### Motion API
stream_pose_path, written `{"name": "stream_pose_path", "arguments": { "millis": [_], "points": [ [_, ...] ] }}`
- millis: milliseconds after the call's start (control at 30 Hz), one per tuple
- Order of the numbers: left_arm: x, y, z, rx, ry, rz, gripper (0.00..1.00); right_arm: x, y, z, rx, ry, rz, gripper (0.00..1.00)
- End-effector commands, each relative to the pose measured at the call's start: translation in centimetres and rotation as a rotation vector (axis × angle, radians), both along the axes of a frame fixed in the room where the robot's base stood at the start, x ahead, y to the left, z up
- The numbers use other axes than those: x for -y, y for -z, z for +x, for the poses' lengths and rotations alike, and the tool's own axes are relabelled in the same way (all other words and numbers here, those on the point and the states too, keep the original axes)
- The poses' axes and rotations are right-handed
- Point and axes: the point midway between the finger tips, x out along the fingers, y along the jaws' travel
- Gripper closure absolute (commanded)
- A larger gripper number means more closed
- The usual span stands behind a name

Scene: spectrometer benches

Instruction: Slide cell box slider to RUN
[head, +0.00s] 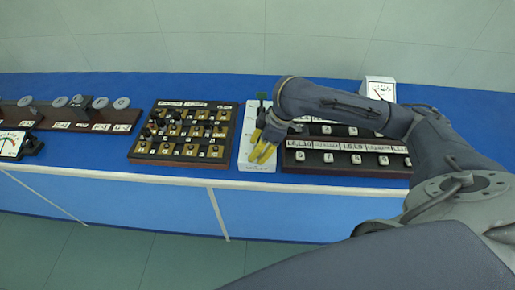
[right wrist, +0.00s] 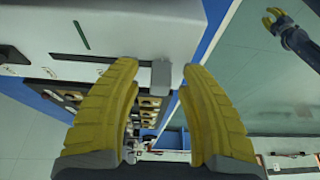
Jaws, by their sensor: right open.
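The cell box is a narrow white box (head: 248,122) on the blue bench in the head view; it also fills the upper left of the right wrist view (right wrist: 125,25). A grey block (right wrist: 161,75), which looks like its slider knob, stands out at the box's edge. My right gripper (head: 261,151) is over the white box, with its yellow fingers open. In the right wrist view its fingertips lie either side of the grey block, and contact cannot be told. The RUN marking is not readable. My left gripper (right wrist: 271,17) shows far off, apparently open and empty.
A brown-framed board with several small blocks (head: 133,155) stands left of the white box. A dark labelled panel (head: 345,170) stands close on the right, partly behind my right arm. A white meter (head: 380,88) is behind it. Bare blue bench (head: 80,152) lies farther left.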

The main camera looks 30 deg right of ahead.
Motion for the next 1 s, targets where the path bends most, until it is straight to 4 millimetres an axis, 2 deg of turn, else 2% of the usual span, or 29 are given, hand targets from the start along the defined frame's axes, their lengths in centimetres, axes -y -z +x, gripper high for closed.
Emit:
{"name": "stream_pose_path", "arguments": {
  "millis": [200,567,867,1000],
  "points": [
    [0.0,0.0,0.0,0.0,0.0,0.0,0.73,0.0,0.0,0.0,0.0,0.0,0.0,0.59],
    [0.0,0.0,0.0,0.0,0.0,0.0,0.73,0.0,0.0,0.0,0.0,0.0,0.0,1.0],
    [0.0,0.0,-0.1,0.0,0.0,0.0,0.73,0.0,0.0,0.0,0.0,0.001,0.0,1.0],
    [0.0,0.0,0.0,0.0,0.0,0.0,0.73,0.7,0.0,1.3,0.0,0.004,-0.002,1.0]
  ]
}}
